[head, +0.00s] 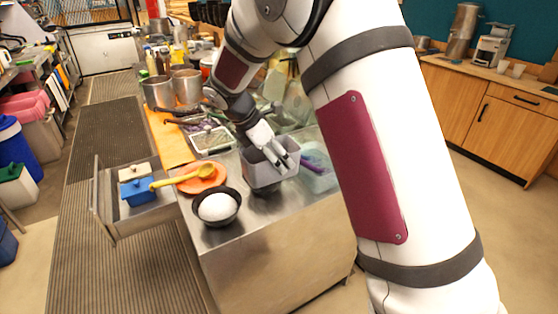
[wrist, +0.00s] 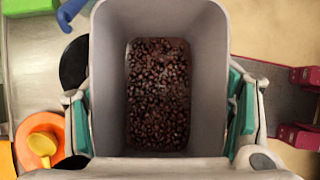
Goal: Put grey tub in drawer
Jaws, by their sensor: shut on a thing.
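The grey tub (head: 262,180) is a deep rectangular tub above the right part of the steel counter. In the wrist view the tub (wrist: 110,85) holds dark beans (wrist: 158,95). My gripper (head: 277,158) is shut on the tub, with its finger pads on either side of it in the wrist view. The open drawer (head: 150,217) sticks out from the counter's left side. It contains a blue container (head: 138,193) and a cream-lidded container (head: 134,173). I cannot tell exactly how high the tub is above the counter.
A black bowl with a white round thing (head: 217,207) stands at the counter's front left corner. An orange plate (head: 200,186) with a yellow ladle (head: 185,178) lies behind it. A clear container (head: 318,176) with a purple utensil is right of the tub. The drawer's front part looks free.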

